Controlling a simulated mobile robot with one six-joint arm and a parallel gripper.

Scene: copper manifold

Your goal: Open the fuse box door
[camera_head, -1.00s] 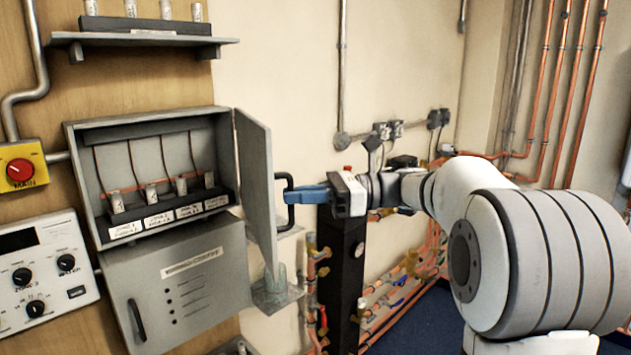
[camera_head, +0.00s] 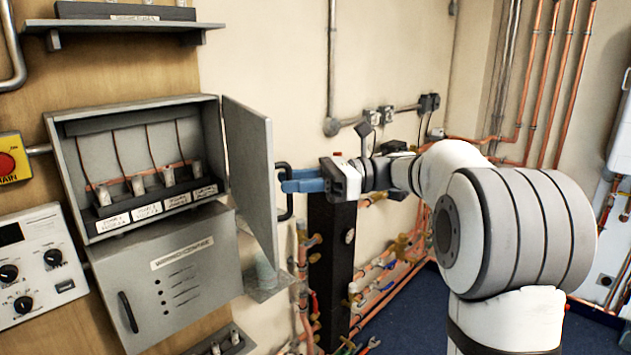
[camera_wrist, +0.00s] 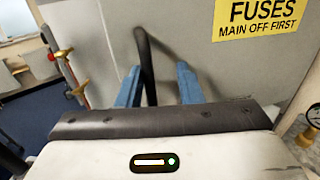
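The grey fuse box (camera_head: 130,108) is on the wooden panel at the left in the head view. Its door (camera_head: 248,170) is hinged on the box's right side and stands swung well out, so the inside shows. The door's black bar handle (camera_head: 288,205) also shows in the wrist view (camera_wrist: 147,65), below a yellow "FUSES" label (camera_wrist: 262,15). My gripper's blue fingers (camera_head: 302,180) reach the handle from the right. In the wrist view the fingers (camera_wrist: 160,88) are apart, one on each side of the handle, with a clear gap on its right.
Inside the box is a row of fuses (camera_head: 165,178). Below it is a closed grey cover (camera_head: 170,275) with its own handle. A dark post (camera_head: 332,260) and copper pipes (camera_head: 385,285) stand under and behind my gripper. A shelf (camera_head: 125,25) is above the box.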

